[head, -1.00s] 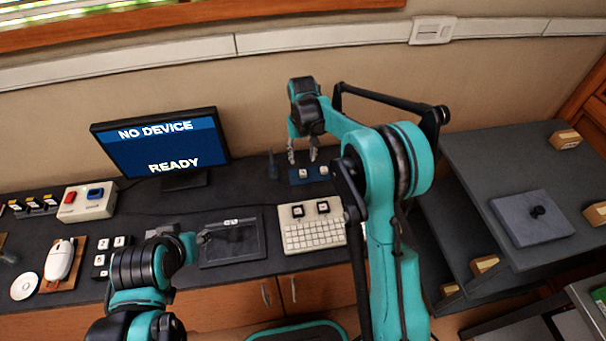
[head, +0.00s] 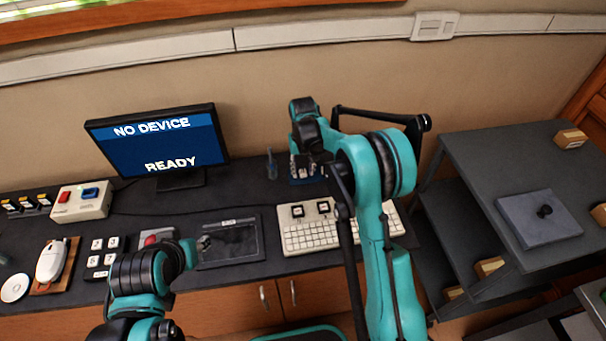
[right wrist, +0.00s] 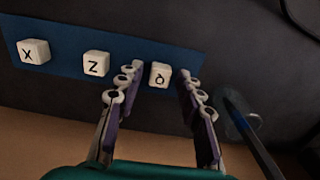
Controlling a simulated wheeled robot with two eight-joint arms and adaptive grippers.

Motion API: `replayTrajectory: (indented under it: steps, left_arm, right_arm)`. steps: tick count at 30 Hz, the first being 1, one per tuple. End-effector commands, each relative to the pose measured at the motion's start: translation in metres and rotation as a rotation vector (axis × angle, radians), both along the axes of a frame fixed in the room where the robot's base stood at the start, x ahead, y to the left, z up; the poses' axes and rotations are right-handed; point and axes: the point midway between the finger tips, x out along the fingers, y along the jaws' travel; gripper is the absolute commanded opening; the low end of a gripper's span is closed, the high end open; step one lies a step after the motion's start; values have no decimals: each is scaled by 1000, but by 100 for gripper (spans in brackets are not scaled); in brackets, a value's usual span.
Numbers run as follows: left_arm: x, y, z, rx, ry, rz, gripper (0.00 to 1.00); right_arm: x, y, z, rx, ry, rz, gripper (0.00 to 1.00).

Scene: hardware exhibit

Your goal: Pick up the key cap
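Three white key caps stand in a row on a blue strip (right wrist: 55,63) in the right wrist view: X (right wrist: 34,52), Z (right wrist: 96,64) and Q (right wrist: 160,75). My right gripper (right wrist: 160,80) is open, one finger on each side of the Q cap. A gap shows at both sides of the cap. In the head view my right gripper (head: 301,166) is low over the blue strip and hides most of it. My left gripper (head: 203,243) is by the dark tray, too small to tell open or shut.
A keyboard (head: 310,236) with two black squares sits in front of the strip, partly behind my right arm. A thin upright tool (head: 271,164) on a round base stands beside the strip. A monitor (head: 160,145), dark tray (head: 230,258) and keypad (head: 105,257) are left.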

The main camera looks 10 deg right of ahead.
Motion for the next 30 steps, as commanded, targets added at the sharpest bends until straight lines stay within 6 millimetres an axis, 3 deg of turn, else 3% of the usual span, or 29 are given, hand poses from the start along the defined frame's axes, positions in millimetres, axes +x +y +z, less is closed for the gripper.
replayTrajectory:
  steps: [1, 3, 17, 25, 30]
  left_arm:
    - [0, 0, 0, 0, 0, 0, 40]
    - [0, 0, 0, 0, 0, 0, 40]
    - [0, 0, 3, 0, 0, 0, 40]
    - [0, 0, 21, 0, 0, 0, 40]
    - [0, 0, 32, 0, 0, 0, 40]
  right_arm:
    - [0, 0, 0, 0, 0, 0, 23]
    - [0, 0, 0, 0, 0, 0, 11]
    - [0, 0, 6, 0, 0, 0, 11]
    - [0, 0, 45, 0, 0, 0, 11]
    - [-36, -14, 67, 0, 0, -3, 11]
